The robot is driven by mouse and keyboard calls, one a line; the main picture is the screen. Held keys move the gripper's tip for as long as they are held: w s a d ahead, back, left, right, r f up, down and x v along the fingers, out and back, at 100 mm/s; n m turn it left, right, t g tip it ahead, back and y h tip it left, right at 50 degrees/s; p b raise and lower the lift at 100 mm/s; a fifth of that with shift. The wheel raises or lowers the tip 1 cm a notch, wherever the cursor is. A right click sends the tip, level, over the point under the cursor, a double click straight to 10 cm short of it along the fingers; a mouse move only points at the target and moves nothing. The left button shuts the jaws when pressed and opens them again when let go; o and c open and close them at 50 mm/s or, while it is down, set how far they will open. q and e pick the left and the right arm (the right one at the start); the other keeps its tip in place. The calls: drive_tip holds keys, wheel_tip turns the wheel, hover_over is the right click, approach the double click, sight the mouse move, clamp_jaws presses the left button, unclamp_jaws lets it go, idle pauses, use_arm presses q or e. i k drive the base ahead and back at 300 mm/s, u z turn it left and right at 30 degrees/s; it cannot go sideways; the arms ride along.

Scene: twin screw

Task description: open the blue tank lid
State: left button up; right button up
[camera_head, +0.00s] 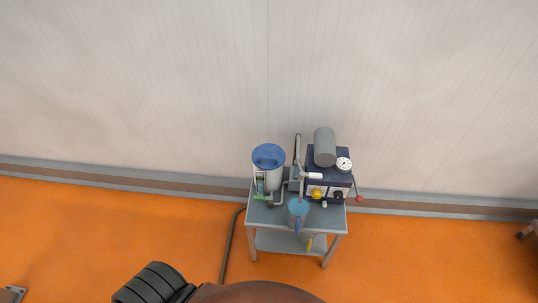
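The blue lid (269,155) sits on top of a grey cylindrical tank (272,178) at the left rear of a small grey cart. It looks flat and shut, with a darker handle-like bar across it. The tank's lower front is partly hidden by fittings, including a green one. Neither of my grippers is in view.
The cart (256,217) also carries a dark blue unit (341,181) with a gauge and knobs, and a blue-topped jug (298,207) in front. A dark hose (228,247) runs down to the orange floor.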

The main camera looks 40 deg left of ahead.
sight(268, 153)
drive_tip(key=u, duration=2.15)
drive_tip(key=i, duration=0.4)
drive_tip(key=z, duration=0.1)
